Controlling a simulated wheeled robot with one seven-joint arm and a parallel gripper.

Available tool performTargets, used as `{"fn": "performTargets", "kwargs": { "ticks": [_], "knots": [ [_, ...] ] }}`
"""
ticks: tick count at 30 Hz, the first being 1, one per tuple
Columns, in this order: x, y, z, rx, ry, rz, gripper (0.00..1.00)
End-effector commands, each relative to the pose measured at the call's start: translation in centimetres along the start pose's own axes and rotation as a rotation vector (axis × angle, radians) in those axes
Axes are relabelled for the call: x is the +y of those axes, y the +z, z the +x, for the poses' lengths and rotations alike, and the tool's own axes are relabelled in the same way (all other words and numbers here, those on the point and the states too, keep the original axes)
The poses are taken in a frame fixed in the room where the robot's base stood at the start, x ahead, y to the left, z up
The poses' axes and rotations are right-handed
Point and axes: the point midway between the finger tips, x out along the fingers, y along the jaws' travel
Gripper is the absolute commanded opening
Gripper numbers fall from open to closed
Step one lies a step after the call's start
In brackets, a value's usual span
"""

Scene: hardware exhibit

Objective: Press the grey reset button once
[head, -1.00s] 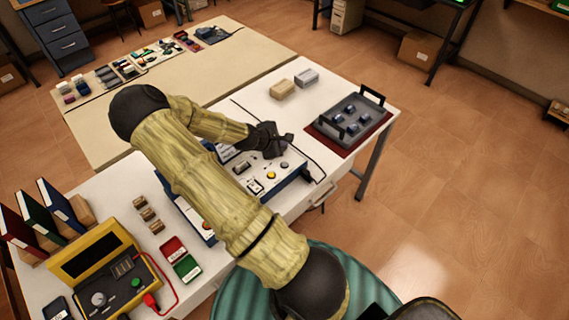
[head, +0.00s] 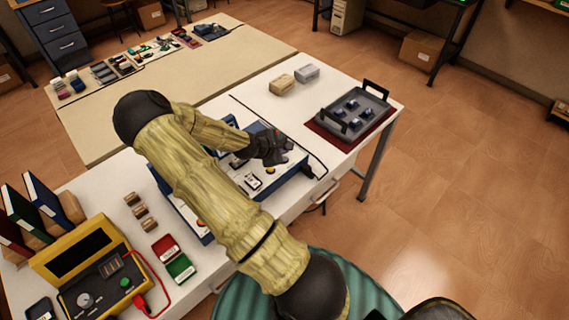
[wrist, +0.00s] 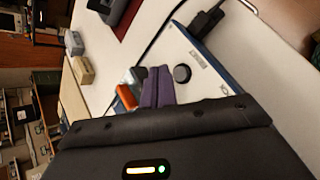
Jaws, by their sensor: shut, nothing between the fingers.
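The control panel (head: 222,206) has a white face and blue sides and lies on the white table. In the wrist view a dark grey round button (wrist: 182,74) sits on the white face beside a small printed label. My gripper (wrist: 157,72) is shut and empty, its purple-looking fingers just left of that button in the picture, with a small gap in view. Whether the tips touch the panel cannot be told. In the head view my gripper (head: 286,146) is over the panel's far right part and hides the grey button. A yellow button (head: 270,171) shows just below it.
An orange switch (wrist: 126,96) is left of my fingers. A black cable plug (wrist: 205,22) sits at the panel's edge. A grey tray (head: 368,96) on a red mat stands right. A yellow tester (head: 85,262) and red and green boxes (head: 180,268) are at the lower left.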

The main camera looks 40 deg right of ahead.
Motion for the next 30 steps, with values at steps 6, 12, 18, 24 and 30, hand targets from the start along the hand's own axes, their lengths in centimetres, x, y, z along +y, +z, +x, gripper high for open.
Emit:
{"fn": "performTargets", "kwargs": {
  "ticks": [6,12,18,24,30],
  "knots": [
    [-0.77,-0.77,1.11,-0.001,0.000,0.000,0.00],
    [-0.76,-0.79,1.11,0.000,0.001,0.001,0.00],
    [-0.76,-0.79,1.10,0.000,0.001,0.000,0.00],
    [-0.76,-0.79,1.10,0.000,0.001,0.000,0.00],
    [-0.76,-0.79,1.10,0.000,0.001,0.000,0.00]
  ]
}}
